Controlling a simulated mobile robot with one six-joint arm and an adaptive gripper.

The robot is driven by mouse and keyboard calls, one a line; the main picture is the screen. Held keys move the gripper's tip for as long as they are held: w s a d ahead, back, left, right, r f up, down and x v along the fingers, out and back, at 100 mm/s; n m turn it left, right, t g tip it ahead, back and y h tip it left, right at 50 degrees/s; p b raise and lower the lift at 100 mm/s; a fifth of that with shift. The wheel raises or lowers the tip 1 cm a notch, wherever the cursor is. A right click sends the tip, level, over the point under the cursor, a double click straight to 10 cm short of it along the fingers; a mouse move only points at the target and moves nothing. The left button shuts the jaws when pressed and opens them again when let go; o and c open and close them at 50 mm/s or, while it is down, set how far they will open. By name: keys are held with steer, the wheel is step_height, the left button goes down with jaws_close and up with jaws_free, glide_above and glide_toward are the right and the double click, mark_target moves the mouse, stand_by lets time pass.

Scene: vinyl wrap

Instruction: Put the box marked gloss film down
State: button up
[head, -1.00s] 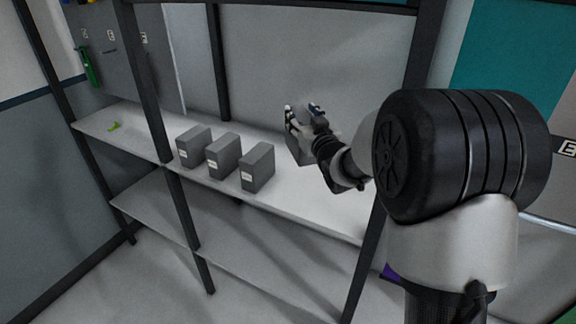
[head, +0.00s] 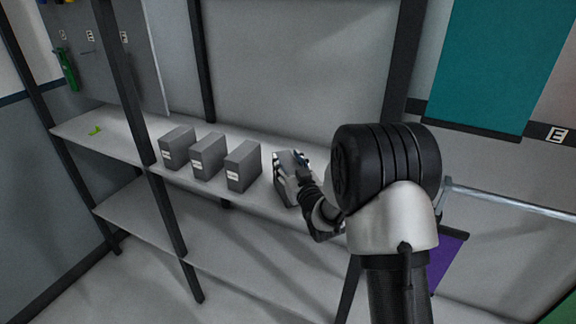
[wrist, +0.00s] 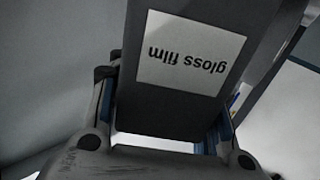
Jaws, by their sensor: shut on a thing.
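The grey box marked gloss film (wrist: 190,55) fills the middle of the wrist view, its white label upside down there. My gripper (wrist: 165,140) is shut on it, with a finger on each side. In the head view the held box (head: 284,186) is at the upper shelf (head: 262,204), to the right of the row of grey boxes. My gripper (head: 292,168) covers part of it there. I cannot tell whether its underside touches the shelf.
Three similar grey labelled boxes, left (head: 177,147), middle (head: 207,156) and right (head: 242,166), stand on the upper shelf. A small green item (head: 95,130) lies at its left end. A dark shelf post (head: 135,90) stands in front. A lower shelf (head: 130,205) looks empty.

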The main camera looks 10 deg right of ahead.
steer(key=shift+r, duration=0.15)
steer(key=o, duration=1.1)
steer(key=shift+f, duration=0.25)
steer(key=o, duration=0.5)
steer(key=shift+r, duration=0.1)
steer(key=shift+c, duration=0.2)
steer(key=shift+r, duration=0.1)
